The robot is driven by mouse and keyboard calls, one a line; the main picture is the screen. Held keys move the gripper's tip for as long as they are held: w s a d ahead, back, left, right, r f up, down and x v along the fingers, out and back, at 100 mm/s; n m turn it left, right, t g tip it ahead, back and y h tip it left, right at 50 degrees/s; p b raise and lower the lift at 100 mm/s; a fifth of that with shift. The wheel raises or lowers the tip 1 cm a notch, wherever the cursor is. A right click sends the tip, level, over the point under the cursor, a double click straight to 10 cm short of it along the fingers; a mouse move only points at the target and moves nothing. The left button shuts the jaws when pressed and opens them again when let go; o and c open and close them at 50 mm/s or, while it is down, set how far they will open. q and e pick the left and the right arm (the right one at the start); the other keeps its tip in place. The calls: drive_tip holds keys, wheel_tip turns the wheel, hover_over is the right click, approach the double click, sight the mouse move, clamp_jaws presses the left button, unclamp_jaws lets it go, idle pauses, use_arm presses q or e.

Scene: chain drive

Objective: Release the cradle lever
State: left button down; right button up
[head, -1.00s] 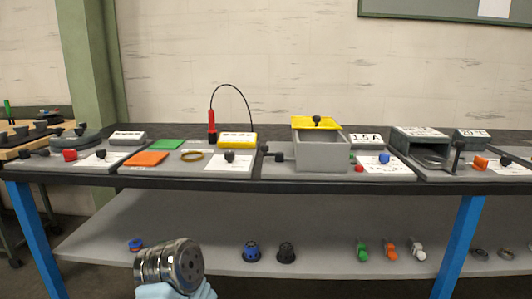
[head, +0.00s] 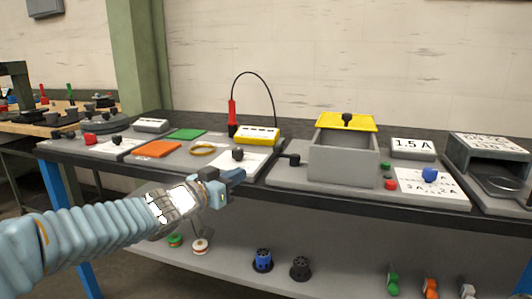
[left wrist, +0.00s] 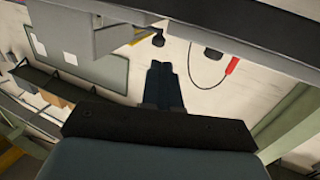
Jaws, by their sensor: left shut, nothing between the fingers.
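My left gripper (head: 236,177) reaches in from the left at the table's front edge. Its fingers are shut with nothing between them, in front of the white sheet (head: 230,166). The shut fingers (left wrist: 161,86) also show in the left wrist view, apart from anything. A lever with a black knob (head: 292,159) sticks out left of the grey box, right of and beyond the gripper. Another black knob (head: 238,154) stands on the white sheet. I cannot tell which part is the cradle lever. My right gripper is not in view.
The grey box (head: 340,165) has a yellow lid (head: 346,121). A red probe (head: 232,115) stands by a yellow meter (head: 258,135). Orange (head: 157,149) and green (head: 186,134) pads lie left. The lower shelf (head: 340,270) holds several small parts.

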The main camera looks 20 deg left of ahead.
sight(274, 150)
use_arm(q)
drive_tip(key=shift+s+a+r, duration=0.1)
drive_tip(key=shift+r, duration=0.35)
drive_tip(key=shift+s+a+r, duration=0.1)
drive_tip(key=shift+r, duration=0.3)
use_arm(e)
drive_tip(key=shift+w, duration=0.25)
use_arm(q)
drive_tip(key=x, duration=1.4)
drive_tip(key=shift+r, duration=0.1)
drive_tip(key=shift+a, duration=0.1)
